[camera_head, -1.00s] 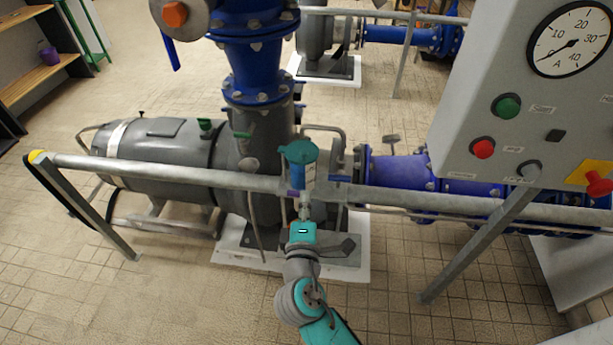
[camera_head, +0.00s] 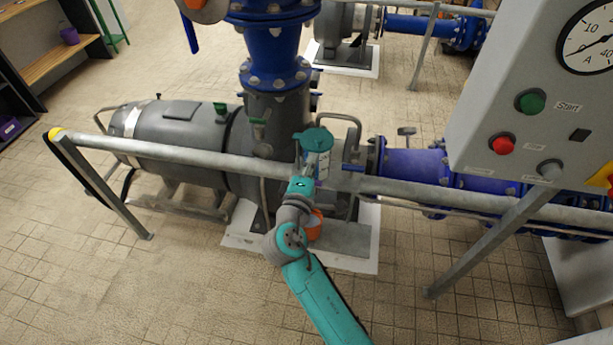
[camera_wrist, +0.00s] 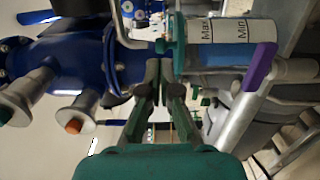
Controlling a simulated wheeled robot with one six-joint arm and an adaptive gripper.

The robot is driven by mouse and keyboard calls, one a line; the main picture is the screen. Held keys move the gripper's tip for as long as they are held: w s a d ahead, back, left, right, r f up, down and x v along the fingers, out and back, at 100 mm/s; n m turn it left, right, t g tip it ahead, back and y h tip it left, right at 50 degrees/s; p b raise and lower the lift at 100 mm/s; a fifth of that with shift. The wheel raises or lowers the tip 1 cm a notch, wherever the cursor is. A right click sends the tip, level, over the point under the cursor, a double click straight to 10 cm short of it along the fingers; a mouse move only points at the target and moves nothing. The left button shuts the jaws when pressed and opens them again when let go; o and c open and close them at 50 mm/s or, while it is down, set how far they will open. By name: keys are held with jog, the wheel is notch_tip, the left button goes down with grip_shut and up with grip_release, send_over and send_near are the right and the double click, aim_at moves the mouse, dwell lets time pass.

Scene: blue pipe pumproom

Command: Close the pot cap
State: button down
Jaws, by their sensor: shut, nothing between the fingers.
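The pot (camera_head: 323,164) is a small container with a teal cap (camera_head: 316,139), standing by the rail in front of the grey pump. In the wrist view the pot (camera_wrist: 232,35) lies sideways, with Max and Min marks and a blue lower part. The teal cap (camera_wrist: 179,42) is against its left end there; I cannot tell whether it is fully seated. My gripper (camera_head: 312,162) is shut and empty, overlapping the pot just below the cap in the head view. In the wrist view my gripper (camera_wrist: 160,72) has its fingertips together close to the cap's edge.
A grey rail (camera_head: 210,157) crosses in front of the pump (camera_head: 175,128). Blue pipework (camera_head: 272,60) rises behind. A grey control box (camera_head: 530,100) with buttons and a gauge stands at right. An orange object (camera_head: 315,226) shows beside my arm. Tiled floor at left is open.

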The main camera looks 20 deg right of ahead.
aim_at(320, 142)
jog(key=shift+x, duration=2.1)
jog(key=shift+w+d+r, duration=0.15)
jog(key=shift+w+d, duration=0.1)
jog(key=shift+d, duration=0.25)
jog(key=shift+s, duration=0.1)
jog(key=v, duration=1.2)
jog(key=shift+a, duration=0.15)
